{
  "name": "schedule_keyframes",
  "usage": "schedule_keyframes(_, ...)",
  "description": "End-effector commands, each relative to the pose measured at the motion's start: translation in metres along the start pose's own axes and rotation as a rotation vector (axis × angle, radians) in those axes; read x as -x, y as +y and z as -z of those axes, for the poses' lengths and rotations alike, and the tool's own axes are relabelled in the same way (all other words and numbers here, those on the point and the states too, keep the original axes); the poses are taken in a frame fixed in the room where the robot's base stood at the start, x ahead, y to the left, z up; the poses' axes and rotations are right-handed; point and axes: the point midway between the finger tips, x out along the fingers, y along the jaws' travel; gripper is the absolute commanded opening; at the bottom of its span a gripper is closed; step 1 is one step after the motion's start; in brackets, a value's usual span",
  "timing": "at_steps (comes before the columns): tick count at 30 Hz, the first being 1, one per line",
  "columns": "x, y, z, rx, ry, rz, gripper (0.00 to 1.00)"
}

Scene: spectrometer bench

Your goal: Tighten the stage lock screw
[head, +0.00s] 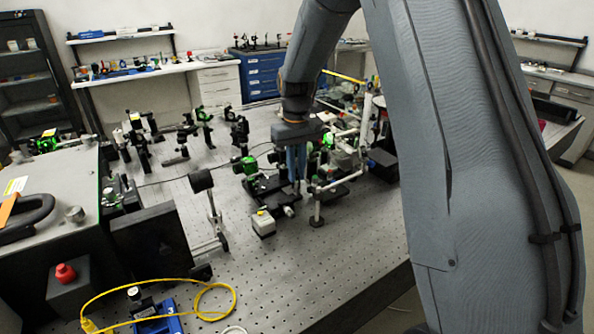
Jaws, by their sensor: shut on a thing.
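My gripper (297,179) points straight down over the middle of the optical bench, at the right end of a low black stage (268,187). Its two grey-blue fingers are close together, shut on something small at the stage. The stage lock screw is too small and too covered by the fingertips to make out. A green-ringed optic mount (249,167) stands on the stage, left of the fingers.
The perforated bench top (335,265) is clear in front.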

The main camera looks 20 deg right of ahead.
Motion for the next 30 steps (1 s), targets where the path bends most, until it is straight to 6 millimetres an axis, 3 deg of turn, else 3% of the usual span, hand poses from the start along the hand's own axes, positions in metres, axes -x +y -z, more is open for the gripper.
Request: schedule_keyframes(30,0.0018,0.0004,0.0018,-0.935,0.006,0.002,0.00)
